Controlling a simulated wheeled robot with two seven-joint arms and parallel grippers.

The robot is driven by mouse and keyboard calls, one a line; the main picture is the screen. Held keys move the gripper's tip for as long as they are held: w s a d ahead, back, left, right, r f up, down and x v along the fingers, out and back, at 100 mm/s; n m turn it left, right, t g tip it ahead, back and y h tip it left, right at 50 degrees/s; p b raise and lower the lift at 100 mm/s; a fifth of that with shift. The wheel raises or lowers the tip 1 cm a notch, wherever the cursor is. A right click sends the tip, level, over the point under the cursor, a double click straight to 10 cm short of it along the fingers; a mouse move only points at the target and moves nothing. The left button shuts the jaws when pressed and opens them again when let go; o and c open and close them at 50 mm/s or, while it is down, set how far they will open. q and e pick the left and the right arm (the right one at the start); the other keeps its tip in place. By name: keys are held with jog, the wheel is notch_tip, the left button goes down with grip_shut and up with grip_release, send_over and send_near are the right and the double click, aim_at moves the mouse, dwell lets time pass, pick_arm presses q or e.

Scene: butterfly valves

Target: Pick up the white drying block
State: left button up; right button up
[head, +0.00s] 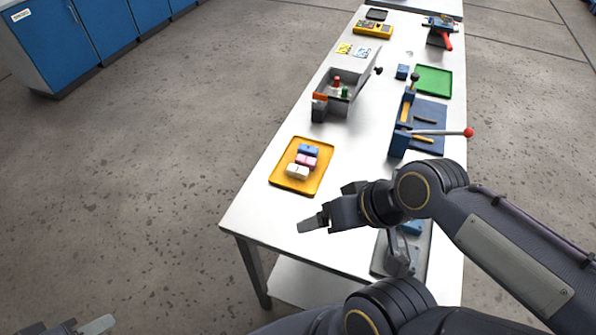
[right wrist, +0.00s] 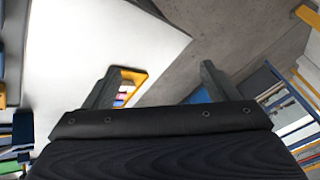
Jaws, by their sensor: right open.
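The white drying block (head: 297,172) lies at the near end of a yellow tray (head: 318,182), in front of a pink block (head: 306,160) and a blue block (head: 309,150). My right gripper (head: 312,223) is above the table's near part, to the front of the tray and apart from it. In the right wrist view its two fingers (right wrist: 160,85) stand wide apart with nothing between them. The tray (right wrist: 136,78) shows beside the left finger there, with its blocks partly hidden. My left gripper (head: 92,326) is only partly in view at the bottom left, off the table.
A grey open box (head: 345,100) stands behind the tray. A blue lever press (head: 398,143) with a red-knobbed handle stands to the right, near a green tray (head: 434,80). A grey plate fixture (head: 383,258) lies under my right arm. The table's near left corner is clear.

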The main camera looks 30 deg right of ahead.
jog(key=w+d+m+g+b, duration=0.1)
jog(key=w+d+m+g, duration=0.15)
jog(key=w, duration=0.45)
jog(key=m+g+h+b, duration=0.3)
jog(key=m+h, duration=0.1)
jog(key=m, duration=0.2)
send_over(298, 168)
jog(key=shift+n, duration=0.25)
jog(key=f, duration=0.9)
jog(key=shift+s+a+f, duration=0.2)
jog(key=shift+s+a, duration=0.05)
jog(key=shift+w+f, duration=0.2)
jog(key=shift+f, duration=0.1)
notch_tip(298, 168, down, 8)
jog(key=shift+d+r+p, duration=0.15)
jog(key=shift+r+p, duration=0.05)
jog(key=shift+p, duration=0.35)
jog(key=c, duration=1.1)
